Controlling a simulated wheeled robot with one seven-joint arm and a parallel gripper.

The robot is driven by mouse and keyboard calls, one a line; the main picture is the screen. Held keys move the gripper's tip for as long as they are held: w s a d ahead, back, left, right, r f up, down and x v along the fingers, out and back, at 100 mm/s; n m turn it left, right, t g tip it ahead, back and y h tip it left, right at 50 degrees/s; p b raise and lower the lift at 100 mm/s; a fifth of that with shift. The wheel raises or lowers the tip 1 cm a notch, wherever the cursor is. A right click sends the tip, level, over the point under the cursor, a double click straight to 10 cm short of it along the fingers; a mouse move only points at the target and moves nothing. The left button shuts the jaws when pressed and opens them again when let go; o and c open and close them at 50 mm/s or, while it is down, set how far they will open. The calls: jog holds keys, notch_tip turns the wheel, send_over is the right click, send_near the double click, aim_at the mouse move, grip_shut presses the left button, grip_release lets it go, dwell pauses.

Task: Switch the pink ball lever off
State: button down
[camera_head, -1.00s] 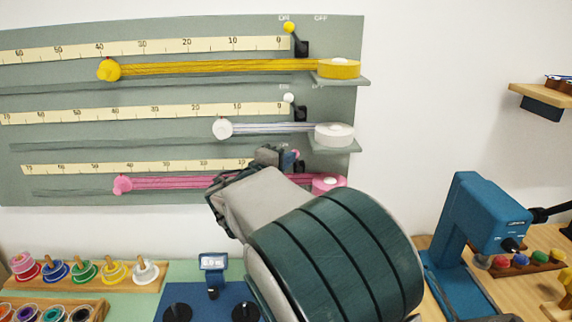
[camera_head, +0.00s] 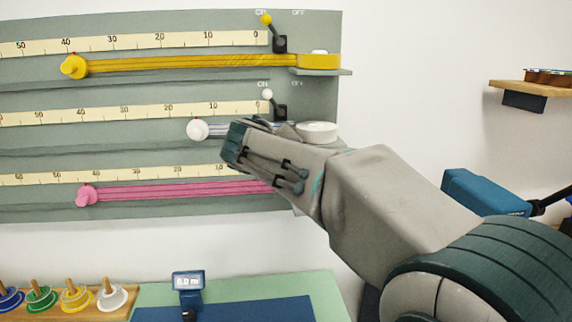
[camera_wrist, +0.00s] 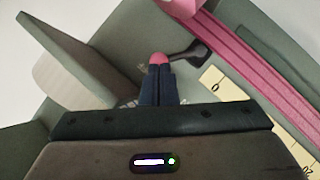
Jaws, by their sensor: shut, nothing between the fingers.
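The pink ball (camera_wrist: 158,58) of the lever shows in the wrist view just beyond my fingertips, on a dark stem and base (camera_wrist: 193,52) that lie to its right. My gripper (camera_wrist: 157,72) is shut and empty, with its dark fingers side by side and their tips at the ball. I cannot tell whether they touch it. In the head view my gripper (camera_head: 240,146) is in front of the board's lowest row and hides the pink lever. The pink ribbon (camera_head: 180,191) runs left from behind my gripper.
The grey-green board (camera_head: 120,147) also carries a yellow-ball lever (camera_head: 267,20) and a white-ball lever (camera_head: 268,95), under ON and OFF labels. A white spool (camera_head: 318,131) sits close above my wrist. A grey ledge (camera_wrist: 75,60) juts beside my fingers in the wrist view.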

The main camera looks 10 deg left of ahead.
jog(key=shift+r, duration=0.15)
jog(key=shift+r+p, duration=0.45)
jog(key=shift+r, duration=0.25)
jog(key=b+v, duration=0.1)
jog(key=v, duration=1.3)
jog(key=shift+d+r+b, duration=0.15)
jog(key=shift+r+b, duration=0.15)
jog(key=shift+w, duration=0.1)
